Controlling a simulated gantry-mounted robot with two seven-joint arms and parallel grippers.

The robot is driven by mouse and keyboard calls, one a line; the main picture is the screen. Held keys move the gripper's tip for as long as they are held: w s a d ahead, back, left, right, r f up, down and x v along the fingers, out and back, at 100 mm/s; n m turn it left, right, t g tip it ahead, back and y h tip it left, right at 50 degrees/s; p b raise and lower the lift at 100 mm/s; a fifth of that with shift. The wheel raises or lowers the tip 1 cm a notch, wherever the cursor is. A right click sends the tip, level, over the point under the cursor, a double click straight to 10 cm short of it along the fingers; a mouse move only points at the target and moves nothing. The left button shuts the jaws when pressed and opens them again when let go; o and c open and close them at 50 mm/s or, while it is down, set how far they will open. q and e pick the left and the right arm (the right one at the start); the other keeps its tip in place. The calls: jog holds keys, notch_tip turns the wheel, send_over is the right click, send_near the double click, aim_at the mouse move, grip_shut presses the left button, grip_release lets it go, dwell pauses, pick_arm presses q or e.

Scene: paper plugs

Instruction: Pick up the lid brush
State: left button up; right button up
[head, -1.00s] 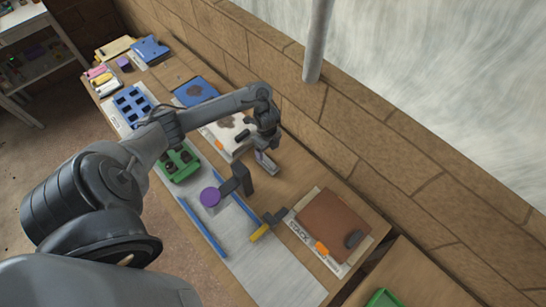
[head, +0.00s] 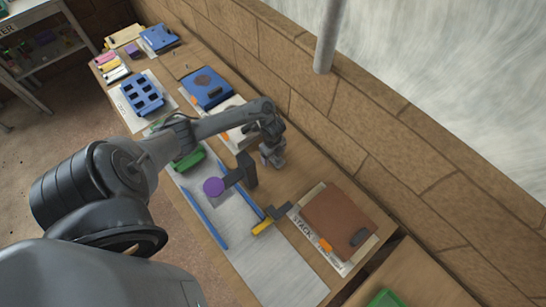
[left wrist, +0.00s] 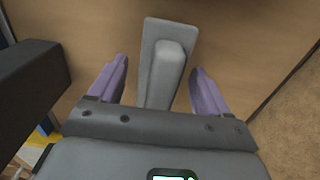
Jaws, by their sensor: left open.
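The lid brush appears to be the grey piece (left wrist: 164,65) in the left wrist view, a flat plate with a raised handle lying on the wooden table. My left gripper (left wrist: 158,88) is open, with one purple finger on each side of the raised handle. Gaps show between the fingers and the handle. In the head view my left gripper (head: 271,160) is low over the table beside the wall, and it largely hides the brush. My right gripper does not show.
A dark bracket (head: 239,174) with a purple knob (head: 213,187) stands close by; its dark arm (left wrist: 32,90) also shows at left in the wrist view. A yellow-handled tool (head: 263,227) and a brown board (head: 338,221) lie nearer. The brick wall (head: 343,125) is close behind.

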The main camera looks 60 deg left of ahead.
pick_arm(q)
jog(key=c, duration=1.2)
notch_tip(320, 180, up, 5)
jog(key=shift+f+p, duration=0.15)
jog(key=shift+p, duration=0.4)
jog(key=shift+w+d+r+p, duration=0.5)
jog(key=shift+w+d+r, duration=0.55)
jog(key=shift+d, duration=0.6)
jog(key=shift+w+d+r+p, duration=0.55)
jog(key=shift+w+d+r, duration=0.5)
jog(key=shift+d, duration=0.6)
jog(key=shift+w+d+r+p, duration=0.5)
jog(key=shift+w+d+r, duration=0.55)
jog(key=shift+d, duration=0.6)
